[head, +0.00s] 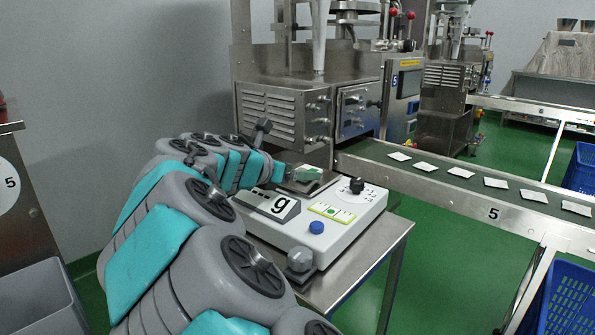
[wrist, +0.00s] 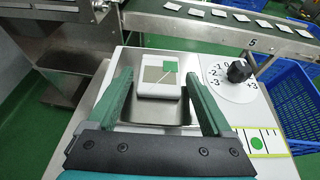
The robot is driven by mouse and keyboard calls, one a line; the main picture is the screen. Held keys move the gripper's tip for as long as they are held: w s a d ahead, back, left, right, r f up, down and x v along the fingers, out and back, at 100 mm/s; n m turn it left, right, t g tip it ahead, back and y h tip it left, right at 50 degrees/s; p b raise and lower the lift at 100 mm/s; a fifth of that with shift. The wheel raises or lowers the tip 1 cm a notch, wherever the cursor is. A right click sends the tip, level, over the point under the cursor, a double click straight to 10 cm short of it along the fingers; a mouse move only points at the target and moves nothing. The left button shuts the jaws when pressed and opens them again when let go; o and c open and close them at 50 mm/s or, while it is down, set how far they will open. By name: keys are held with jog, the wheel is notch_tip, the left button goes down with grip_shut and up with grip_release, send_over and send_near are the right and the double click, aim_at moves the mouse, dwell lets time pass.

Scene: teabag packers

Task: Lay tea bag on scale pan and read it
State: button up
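A white tea bag (wrist: 149,90) with a green tag (wrist: 169,66) lies on the metal scale pan (wrist: 183,112) in the wrist view. My gripper (wrist: 158,74) is open, with one green finger on each side of the tea bag and a gap to both. The white scale (head: 345,215) stands on a steel stand in the head view. Its slanted display (head: 268,203) shows a large "g"; I cannot make out a number. My arm reaches over the scale's left side and partly hides the pan.
The scale has a black knob (head: 356,185) with a numbered dial, a blue button (head: 316,227) and a green-dot strip (head: 331,211). A conveyor (head: 440,180) carrying several white packets runs behind, to the right. Blue crates (head: 565,300) stand at right.

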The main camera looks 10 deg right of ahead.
jog(key=shift+r, duration=0.15)
jog(key=v, duration=1.2)
